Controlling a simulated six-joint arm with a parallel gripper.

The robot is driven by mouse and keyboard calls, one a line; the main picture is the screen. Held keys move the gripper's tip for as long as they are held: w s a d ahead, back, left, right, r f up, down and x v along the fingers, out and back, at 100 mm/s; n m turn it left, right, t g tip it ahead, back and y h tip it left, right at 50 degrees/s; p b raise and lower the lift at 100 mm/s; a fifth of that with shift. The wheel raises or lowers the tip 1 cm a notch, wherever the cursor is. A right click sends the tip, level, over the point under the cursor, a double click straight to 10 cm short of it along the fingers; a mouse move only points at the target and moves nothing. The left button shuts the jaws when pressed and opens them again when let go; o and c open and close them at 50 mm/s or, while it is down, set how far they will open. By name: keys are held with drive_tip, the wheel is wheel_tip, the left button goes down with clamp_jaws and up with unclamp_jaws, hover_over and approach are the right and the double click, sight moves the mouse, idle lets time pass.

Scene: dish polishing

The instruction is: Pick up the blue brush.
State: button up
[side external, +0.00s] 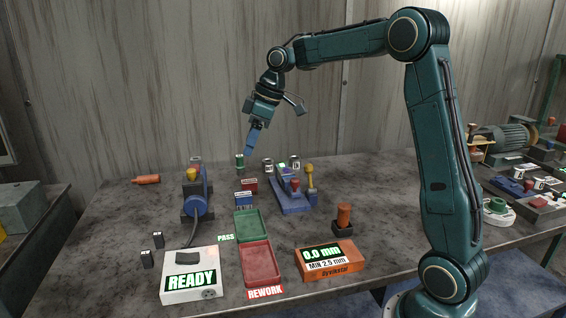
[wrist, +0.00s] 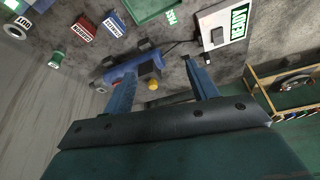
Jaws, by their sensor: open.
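A small blue block with a pale label (side external: 243,198) lies on the table left of centre, in front of a similar red block. It also shows at the top of the wrist view (wrist: 115,24). It is the small blue item that may be the brush; I cannot make out bristles. My gripper (side external: 252,150) is raised above the back of the table, apart from this block and pointing down. In the wrist view my gripper (wrist: 160,78) has its two blue fingers spread, with nothing held between them.
The blue machine with a yellow knob (side external: 196,205) stands left of the block. A blue stand (side external: 292,203) is to its right. A green tray (side external: 246,224) and a red tray (side external: 260,264) lie in front. Cans (side external: 267,165) stand behind.

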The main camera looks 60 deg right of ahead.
drive_tip(key=w+d+f+n, duration=0.1)
drive_tip(key=w+d+f, duration=0.3)
drive_tip(key=d, duration=0.1)
drive_tip(key=n+y, duration=0.1)
drive_tip(key=n, duration=0.1)
approach(244, 194)
wheel_tip(244, 194, up, 3)
drive_tip(key=d, duration=0.1)
drive_tip(key=shift+s+d, duration=0.1)
drive_tip(key=shift+d, duration=0.1)
drive_tip(key=shift+f, duration=0.15)
drive_tip(key=shift+g, duration=0.3)
drive_tip(key=shift+x, duration=4.25)
drive_tip(key=shift+a, duration=0.15)
drive_tip(key=shift+x, duration=2.5)
drive_tip(key=shift+a, duration=0.1)
drive_tip(key=c, duration=1.1)
